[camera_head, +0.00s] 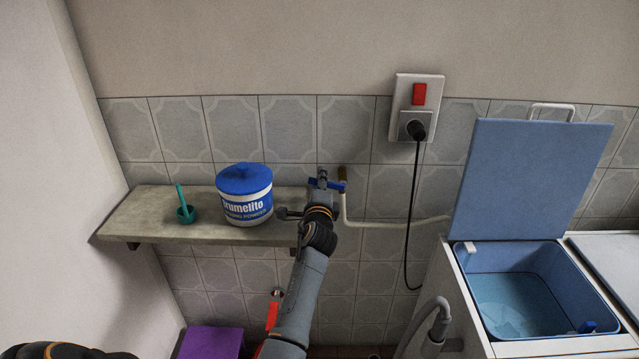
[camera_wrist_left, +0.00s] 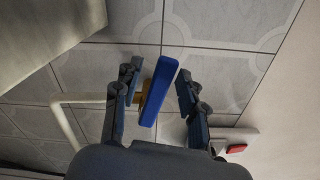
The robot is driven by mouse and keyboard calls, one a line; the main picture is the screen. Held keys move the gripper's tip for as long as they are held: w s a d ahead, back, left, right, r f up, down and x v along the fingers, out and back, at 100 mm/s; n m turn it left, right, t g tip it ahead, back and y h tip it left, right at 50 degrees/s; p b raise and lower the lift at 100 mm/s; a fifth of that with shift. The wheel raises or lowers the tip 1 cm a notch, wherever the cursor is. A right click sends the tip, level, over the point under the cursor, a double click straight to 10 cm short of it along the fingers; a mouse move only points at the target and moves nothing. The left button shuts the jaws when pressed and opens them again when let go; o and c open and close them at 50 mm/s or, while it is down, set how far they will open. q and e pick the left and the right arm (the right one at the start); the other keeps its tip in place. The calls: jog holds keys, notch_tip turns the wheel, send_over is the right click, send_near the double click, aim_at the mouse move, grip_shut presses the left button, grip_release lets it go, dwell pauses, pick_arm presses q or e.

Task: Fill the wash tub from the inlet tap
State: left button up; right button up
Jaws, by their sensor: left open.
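The inlet tap has a blue lever (camera_head: 335,185) and sits on the tiled wall just right of the shelf. A cream pipe (camera_head: 385,224) runs from it towards the washer. My left gripper (camera_head: 322,192) is at the tap. In the left wrist view my left gripper (camera_wrist_left: 158,82) is open, with the blue lever (camera_wrist_left: 160,90) between its fingers and gaps visible on both sides. The blue wash tub (camera_head: 556,262) stands at right under its raised blue lid (camera_head: 530,180). Pale blue water appears to lie in it. My right gripper is not in view.
A stone shelf (camera_head: 150,222) holds a blue-lidded washing powder tub (camera_head: 245,195) and a green scoop (camera_head: 186,212). A wall socket (camera_head: 417,108) has a black cable hanging right of the tap. A grey drain hose (camera_head: 437,312) curves beside the washer. A purple object (camera_head: 210,342) is low at left.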

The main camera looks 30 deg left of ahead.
pick_arm(q)
grip_shut()
